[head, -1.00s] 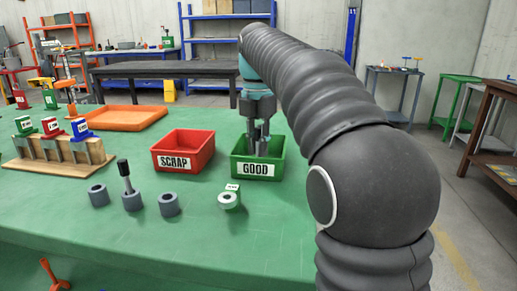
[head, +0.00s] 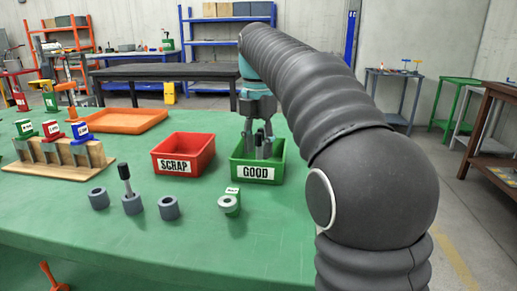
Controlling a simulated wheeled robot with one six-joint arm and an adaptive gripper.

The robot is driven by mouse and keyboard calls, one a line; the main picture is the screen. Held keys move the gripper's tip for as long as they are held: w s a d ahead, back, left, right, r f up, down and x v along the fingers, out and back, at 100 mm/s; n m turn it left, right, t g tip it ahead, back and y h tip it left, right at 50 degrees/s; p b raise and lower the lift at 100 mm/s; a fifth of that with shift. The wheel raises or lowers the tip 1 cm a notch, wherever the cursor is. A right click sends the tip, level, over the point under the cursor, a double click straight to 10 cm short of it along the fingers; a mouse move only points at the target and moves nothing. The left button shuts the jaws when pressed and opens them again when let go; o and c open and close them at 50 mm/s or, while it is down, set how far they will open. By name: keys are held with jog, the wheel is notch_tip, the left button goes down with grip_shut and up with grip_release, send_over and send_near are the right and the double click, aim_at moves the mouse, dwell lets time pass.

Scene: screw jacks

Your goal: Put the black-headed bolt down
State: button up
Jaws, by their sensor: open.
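My gripper (head: 257,133) points down into the green GOOD bin (head: 256,173), with its fingers spread open. A dark grey upright piece (head: 261,147) shows between the fingers inside the bin. It may be a bolt, but its head and lower end are hidden by the fingers and the bin's front wall. A bolt with a black knurled head (head: 124,171) stands upright, head up, in the middle one of three grey ring blocks (head: 132,204) on the green table, well left of my gripper.
The red SCRAP bin (head: 183,155) stands just left of the GOOD bin. A wooden rack with coloured tags (head: 62,155) and an orange tray (head: 122,121) are at left.

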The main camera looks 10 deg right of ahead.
notch_tip(320, 180, up, 6)
jog(key=shift+r+p, duration=0.25)
jog(key=shift+p, duration=0.4)
